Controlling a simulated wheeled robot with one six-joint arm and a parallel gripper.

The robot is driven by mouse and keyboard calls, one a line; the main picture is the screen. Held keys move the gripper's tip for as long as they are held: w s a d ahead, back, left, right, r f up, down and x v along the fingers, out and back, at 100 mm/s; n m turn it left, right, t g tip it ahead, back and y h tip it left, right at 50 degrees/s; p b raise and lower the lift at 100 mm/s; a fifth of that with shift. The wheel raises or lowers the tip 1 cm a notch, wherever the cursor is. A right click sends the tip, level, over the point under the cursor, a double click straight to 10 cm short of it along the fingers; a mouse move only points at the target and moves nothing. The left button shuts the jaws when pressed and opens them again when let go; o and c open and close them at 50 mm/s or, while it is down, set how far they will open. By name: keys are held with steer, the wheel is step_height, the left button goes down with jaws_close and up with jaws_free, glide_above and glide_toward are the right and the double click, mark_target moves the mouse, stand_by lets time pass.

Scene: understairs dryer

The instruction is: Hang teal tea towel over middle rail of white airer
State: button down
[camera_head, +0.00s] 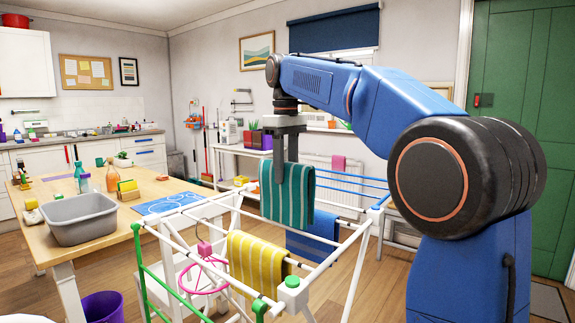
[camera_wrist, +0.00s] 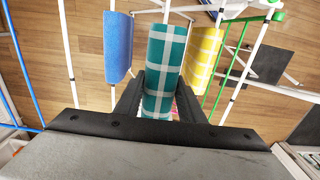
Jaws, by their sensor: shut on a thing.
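The teal tea towel (camera_head: 298,202), with pale stripes in the head view and a white check in the wrist view (camera_wrist: 167,50), hangs folded from my gripper (camera_head: 279,178). My gripper's fingers (camera_wrist: 158,98) are shut on it from both sides. The white airer (camera_head: 341,248) stands below and around the towel. In the wrist view the towel lies in line with the airer's middle rail (camera_wrist: 167,10), between the blue and yellow towels. I cannot tell whether the towel touches that rail, as it hides the rail beneath.
A yellow checked towel (camera_head: 257,263) hangs on the nearer rail and a blue towel (camera_head: 311,245) on the farther one. A wooden table (camera_head: 117,214) with a grey basin (camera_head: 80,220) stands left. A white chair (camera_head: 190,271) is behind the airer's left end.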

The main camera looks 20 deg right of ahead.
mark_target(286, 228)
steer(key=shift+f, duration=8.5)
steer(key=c, duration=1.1)
jaws_free()
